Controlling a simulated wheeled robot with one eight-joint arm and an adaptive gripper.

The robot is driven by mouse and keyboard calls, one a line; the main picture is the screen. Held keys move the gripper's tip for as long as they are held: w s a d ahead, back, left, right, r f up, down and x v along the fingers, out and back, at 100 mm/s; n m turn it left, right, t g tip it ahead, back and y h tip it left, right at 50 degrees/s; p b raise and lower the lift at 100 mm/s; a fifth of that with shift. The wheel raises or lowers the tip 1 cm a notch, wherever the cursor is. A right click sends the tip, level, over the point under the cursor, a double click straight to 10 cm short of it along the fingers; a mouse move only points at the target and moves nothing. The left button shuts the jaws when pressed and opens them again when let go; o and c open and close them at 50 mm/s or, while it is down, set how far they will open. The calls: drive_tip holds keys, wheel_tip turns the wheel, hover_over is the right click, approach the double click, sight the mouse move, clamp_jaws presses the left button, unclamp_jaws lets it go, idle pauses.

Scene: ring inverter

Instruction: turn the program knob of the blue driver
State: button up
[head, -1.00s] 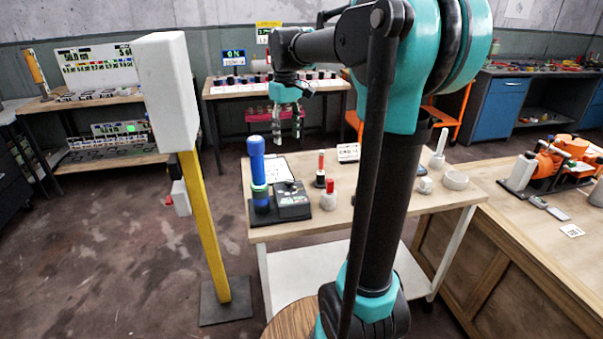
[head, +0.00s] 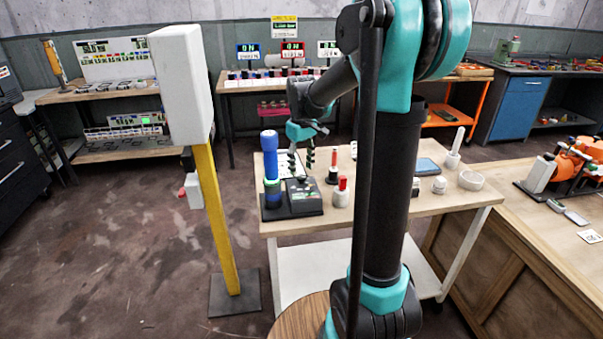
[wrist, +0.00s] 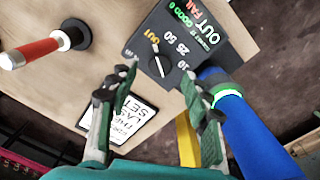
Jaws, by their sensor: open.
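The blue driver (head: 270,158) stands upright in a dark holder at the left of the near table; its blue body also shows in the wrist view (wrist: 252,125). Beside it is a black box (head: 305,204) with a sloped, lettered face. The round program knob (wrist: 155,64) is on this face, with a pale pointer line and numbers around it. My gripper (head: 301,166) hangs open and empty over the box, fingers pointing down. In the wrist view its two fingertips (wrist: 159,78) straddle the knob's line of sight, one on each side. I see no contact with the knob.
A red-handled tool (wrist: 32,52) stands in a dark base near the box. A white-and-red pot (head: 341,192) is right of the box. A printed card (wrist: 118,112) lies on the table. A white box on a yellow post (head: 218,220) stands left of the table.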

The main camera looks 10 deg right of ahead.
sight(301, 177)
drive_tip(key=shift+f, duration=1.5)
clamp_jaws()
